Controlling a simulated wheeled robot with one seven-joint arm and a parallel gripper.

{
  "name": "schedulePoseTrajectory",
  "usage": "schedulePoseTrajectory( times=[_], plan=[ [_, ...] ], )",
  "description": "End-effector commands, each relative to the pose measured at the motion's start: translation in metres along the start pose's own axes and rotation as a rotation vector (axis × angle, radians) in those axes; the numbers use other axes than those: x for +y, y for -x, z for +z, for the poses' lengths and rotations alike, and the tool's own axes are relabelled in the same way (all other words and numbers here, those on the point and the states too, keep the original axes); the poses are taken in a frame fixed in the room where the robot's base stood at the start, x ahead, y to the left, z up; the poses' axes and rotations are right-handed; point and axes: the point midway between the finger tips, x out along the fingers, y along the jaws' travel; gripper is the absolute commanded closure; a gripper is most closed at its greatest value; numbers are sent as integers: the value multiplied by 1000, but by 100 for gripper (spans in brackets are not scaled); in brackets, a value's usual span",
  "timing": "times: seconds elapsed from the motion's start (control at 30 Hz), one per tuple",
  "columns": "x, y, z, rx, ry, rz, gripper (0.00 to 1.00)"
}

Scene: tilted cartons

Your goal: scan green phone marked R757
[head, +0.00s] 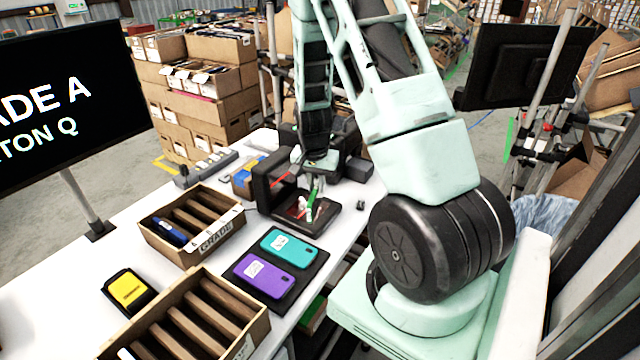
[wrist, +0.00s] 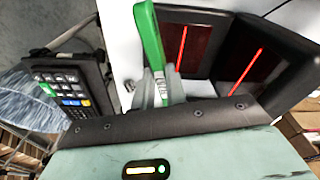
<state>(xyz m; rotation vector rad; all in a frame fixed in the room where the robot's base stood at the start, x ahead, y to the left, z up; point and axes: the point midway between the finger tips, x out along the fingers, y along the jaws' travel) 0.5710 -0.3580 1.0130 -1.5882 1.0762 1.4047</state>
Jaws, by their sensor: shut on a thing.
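The green phone (wrist: 149,35) is held edge-on between my gripper's fingers (wrist: 165,88) in the wrist view. A small part of a white label shows near the fingers; its marking cannot be read. In the head view the green phone (head: 311,207) is a thin upright strip below my gripper (head: 313,190), which is partly hidden. The black scanner (head: 268,186) stands around it, with red light lines. In the wrist view the scanner's dark windows (wrist: 187,50) with red lines are to the right of the phone, apart from it.
A black mat (head: 287,297) holds a teal phone (head: 291,248) and a purple phone (head: 264,275). Slotted cartons (head: 212,247) and a yellow device (head: 128,290) lie to the left. The monitor (head: 60,100) reads "ADE A" and "TON Q", cut off. A keypad device (wrist: 68,85) is left in the wrist view.

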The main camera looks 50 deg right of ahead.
Motion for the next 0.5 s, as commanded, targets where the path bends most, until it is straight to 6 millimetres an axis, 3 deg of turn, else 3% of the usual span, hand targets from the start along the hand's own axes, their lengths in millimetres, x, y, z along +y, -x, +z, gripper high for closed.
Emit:
schedulePoseTrajectory(
  times=[0.3, 0.5],
  plan=[
    [0, 1, 0, 0, 0, 0, 100],
    [0, 15, -2, 1, 0, 0, 100]
  ],
)
